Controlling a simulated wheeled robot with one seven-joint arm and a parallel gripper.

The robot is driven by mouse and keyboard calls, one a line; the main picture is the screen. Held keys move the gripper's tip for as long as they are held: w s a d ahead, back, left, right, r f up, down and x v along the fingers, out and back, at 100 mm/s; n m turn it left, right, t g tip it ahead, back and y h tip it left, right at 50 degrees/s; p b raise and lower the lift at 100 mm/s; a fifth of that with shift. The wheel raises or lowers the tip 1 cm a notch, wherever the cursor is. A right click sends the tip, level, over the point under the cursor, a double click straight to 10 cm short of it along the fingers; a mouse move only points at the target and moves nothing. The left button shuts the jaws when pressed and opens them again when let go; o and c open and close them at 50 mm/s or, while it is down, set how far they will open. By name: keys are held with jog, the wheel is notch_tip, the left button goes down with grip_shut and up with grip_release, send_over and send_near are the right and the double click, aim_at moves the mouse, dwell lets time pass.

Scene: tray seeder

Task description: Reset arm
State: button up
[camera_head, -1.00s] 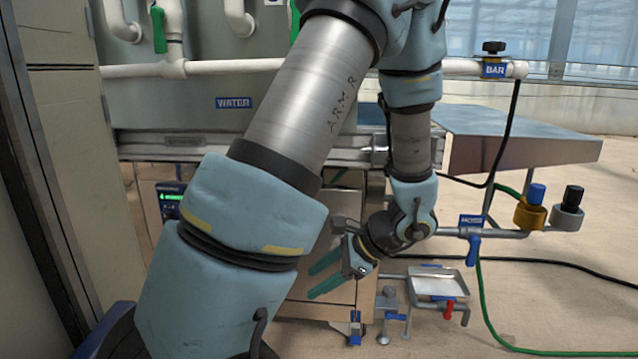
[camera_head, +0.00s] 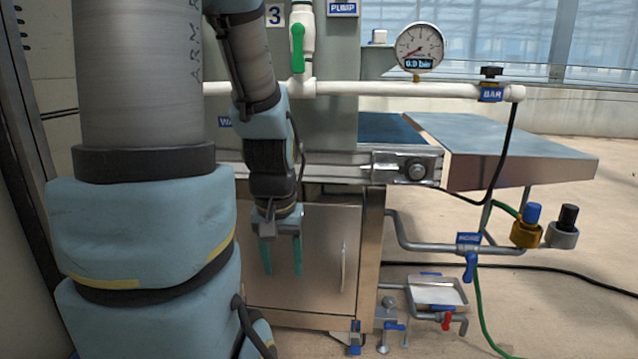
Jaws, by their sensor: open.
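My gripper (camera_head: 282,258) hangs pointing down in front of the metal cabinet door (camera_head: 318,255) under the machine. Its two teal fingers are apart and nothing is between them. My arm, with its large blue and grey links, fills the left part of the view and hides part of the machine behind it.
A conveyor rail (camera_head: 330,165) runs just above and behind the gripper. A white pipe (camera_head: 430,89) carries a gauge (camera_head: 417,47), and a green-handled valve (camera_head: 298,48) stands above it. A blue valve handle (camera_head: 470,265) and metal tray (camera_head: 437,292) are at right. Floor is open beyond.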

notch_tip(320, 180, up, 29)
jog(key=p, duration=2.7)
